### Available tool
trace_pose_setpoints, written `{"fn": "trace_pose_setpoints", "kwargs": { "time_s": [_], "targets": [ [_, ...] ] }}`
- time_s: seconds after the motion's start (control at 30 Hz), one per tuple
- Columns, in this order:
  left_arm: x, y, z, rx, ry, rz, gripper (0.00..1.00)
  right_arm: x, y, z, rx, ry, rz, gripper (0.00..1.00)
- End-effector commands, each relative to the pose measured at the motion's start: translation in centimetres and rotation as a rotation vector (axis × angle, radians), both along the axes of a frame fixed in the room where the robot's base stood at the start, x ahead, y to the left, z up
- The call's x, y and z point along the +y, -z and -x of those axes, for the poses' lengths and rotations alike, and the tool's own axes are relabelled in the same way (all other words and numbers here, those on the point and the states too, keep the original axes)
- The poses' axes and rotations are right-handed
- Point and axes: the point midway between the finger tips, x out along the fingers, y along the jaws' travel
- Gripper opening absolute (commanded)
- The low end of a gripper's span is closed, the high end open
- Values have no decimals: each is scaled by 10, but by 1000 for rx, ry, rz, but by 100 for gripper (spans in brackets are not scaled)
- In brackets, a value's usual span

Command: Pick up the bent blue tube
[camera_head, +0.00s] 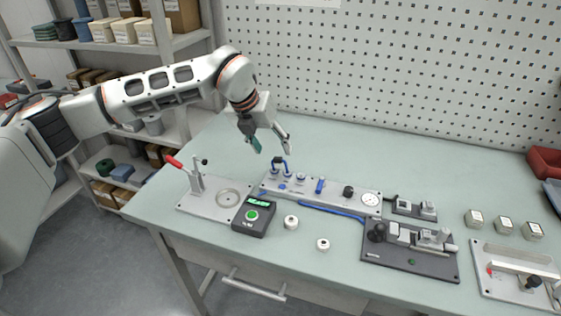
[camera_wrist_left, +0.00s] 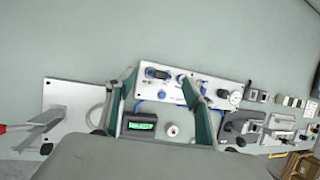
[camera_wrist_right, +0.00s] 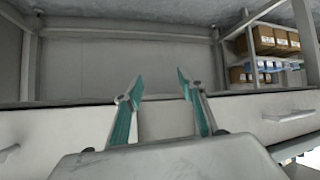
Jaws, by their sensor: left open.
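My right gripper (camera_wrist_right: 159,80) is open and empty. It is away from the tube, facing the front of a bench with drawers, and does not show in the head view.
A toggle clamp with a red handle (camera_head: 174,162) stands left of the panel. A black box with a green button (camera_head: 253,215) and two white round caps (camera_head: 291,222) lie in front. A dark fixture (camera_head: 410,250) is at the right. The table behind the panel is clear.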

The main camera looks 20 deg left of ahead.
Motion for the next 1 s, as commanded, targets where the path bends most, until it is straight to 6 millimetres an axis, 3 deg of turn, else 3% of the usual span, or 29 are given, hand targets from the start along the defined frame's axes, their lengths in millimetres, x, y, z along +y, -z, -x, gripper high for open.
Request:
{"fn": "trace_pose_setpoints", "kwargs": {
  "time_s": [0.4, 0.67, 0.7, 0.83, 1.0],
  "targets": [
    [-13, 48, -12, 1, 2, 1, 53, 0, -11, -6, -12, 3, -2, 40],
    [-13, 51, -14, -2, 3, 2, 53, -1, -12, -7, -17, 1, 0, 40],
    [-13, 51, -14, -2, 3, 2, 50, -2, -12, -7, -17, 1, 0, 40],
    [-13, 51, -14, -2, 3, 2, 18, -2, -12, -7, -17, 2, 2, 40],
    [-13, 51, -14, -2, 3, 2, 18, -2, -12, -7, -16, 2, 2, 40]
  ]
}}
